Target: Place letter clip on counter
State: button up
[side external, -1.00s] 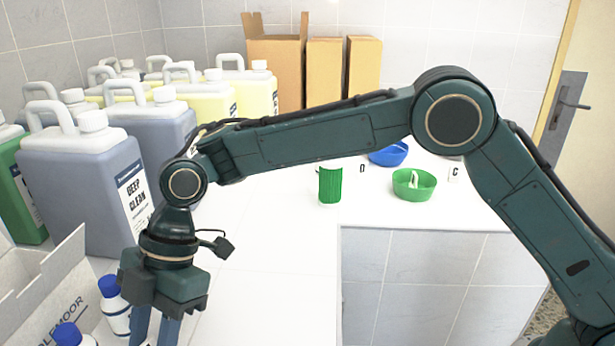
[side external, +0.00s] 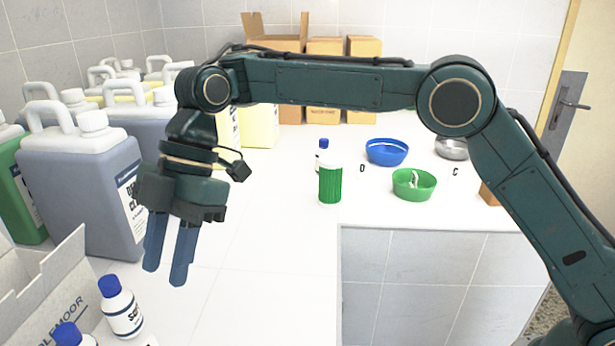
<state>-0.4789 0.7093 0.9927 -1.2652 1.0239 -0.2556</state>
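My gripper (side external: 164,275) hangs above the left part of the white counter (side external: 270,260), fingers pointing down. A narrow gap shows between the two blue fingers, and I see nothing held in it. Two small white pieces with black letters stand on the counter: the D letter clip (side external: 362,168) by the blue bowl (side external: 387,153) and the C letter clip (side external: 455,171) right of the green bowl (side external: 414,185). They are far right of my gripper. A small whitish item (side external: 414,179) lies in the green bowl; I cannot tell what it is.
Large jugs (side external: 80,185) crowd the left side. A cardboard box (side external: 40,295) and blue-capped bottles (side external: 120,306) stand at front left. A green canister (side external: 330,185), small bottle (side external: 322,156) and metal bowl (side external: 452,148) stand farther back.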

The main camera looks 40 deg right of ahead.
jog(key=shift+r, duration=0.1)
dwell(0.6)
jog(key=s+d+r+m+t, duration=0.3)
jog(key=d+r+m, duration=0.25)
jog(key=d, duration=0.45)
jog(key=s+d+r+m+t, duration=0.2)
jog(key=s+d+r+m, duration=0.15)
jog(key=d+m, duration=0.45)
jog(key=s+d+f+m+t+h, duration=0.1)
jog(key=s+d+f+m, duration=0.3)
jog(key=s+d, duration=0.4)
jog(key=s+d+f+m+t+h, duration=0.1)
jog(key=s+d+f+m+h, duration=0.3)
jog(key=s+d, duration=0.4)
jog(key=d+m, duration=0.1)
jog(key=d, duration=0.4)
jog(key=shift+s+f+t+h, duration=0.25)
jog(key=shift+f+t+h, duration=0.05)
jog(key=shift+f+t, duration=0.1)
